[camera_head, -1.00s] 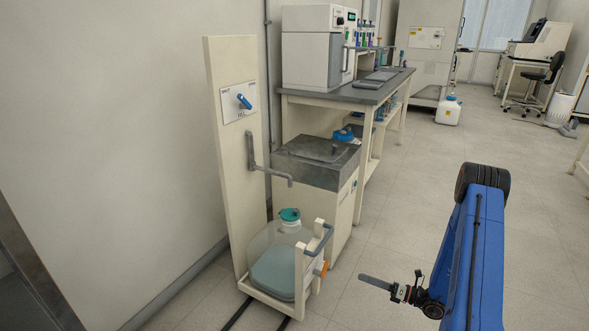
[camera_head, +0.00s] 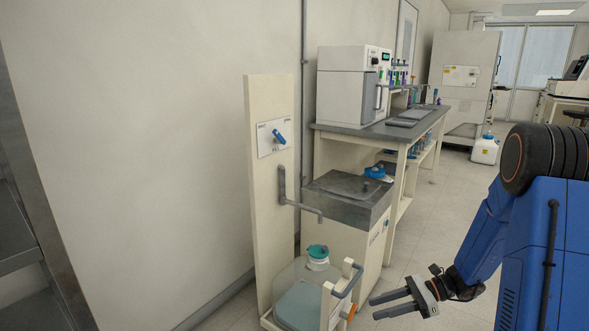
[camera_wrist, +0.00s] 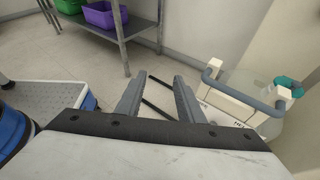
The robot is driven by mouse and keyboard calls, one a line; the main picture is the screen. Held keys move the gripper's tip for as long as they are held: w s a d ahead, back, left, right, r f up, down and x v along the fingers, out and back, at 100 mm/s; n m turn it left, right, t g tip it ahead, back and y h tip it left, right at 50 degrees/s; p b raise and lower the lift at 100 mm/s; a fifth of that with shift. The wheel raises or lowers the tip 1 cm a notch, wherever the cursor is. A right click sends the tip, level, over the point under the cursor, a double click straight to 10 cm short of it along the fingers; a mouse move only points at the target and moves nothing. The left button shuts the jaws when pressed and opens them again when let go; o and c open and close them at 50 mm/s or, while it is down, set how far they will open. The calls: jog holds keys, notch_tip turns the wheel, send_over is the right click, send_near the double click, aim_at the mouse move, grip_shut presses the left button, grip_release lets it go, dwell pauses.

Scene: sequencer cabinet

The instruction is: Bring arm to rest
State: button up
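My gripper (camera_head: 388,305) shows at the lower right of the head view, at the end of my blue arm. Its two fingers are apart with nothing between them. The gripper is in the air to the right of a cart with a grey handle (camera_head: 353,280). The cart carries a clear jug with a teal cap (camera_head: 317,252). In the wrist view the cart's grey handle (camera_wrist: 240,92) is right of the fingers, apart from them.
A panel with a blue lever (camera_head: 279,137) stands behind the cart. A grey-topped cabinet (camera_head: 346,200) and a bench (camera_head: 385,128) with a white instrument (camera_head: 347,82) are beyond. A shelf with purple (camera_wrist: 104,14) and green bins shows in the wrist view.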

jog(key=s+a+r+n+g+h, duration=0.25)
jog(key=s+r+n+h, duration=0.45)
jog(key=s+r+n, duration=0.45)
jog(key=s+d+r+n+t+h, duration=0.2)
jog(key=s+r+n+t+h, duration=0.1)
jog(key=s, duration=0.4)
jog(key=s+d+r+n+t+h, duration=0.3)
jog(key=s+r+n+t, duration=0.1)
jog(key=s, duration=0.3)
jog(key=shift+s+d+r+n+h, duration=0.15)
jog(key=shift+d+r+n+h, duration=0.2)
jog(key=shift+r+h, duration=0.1)
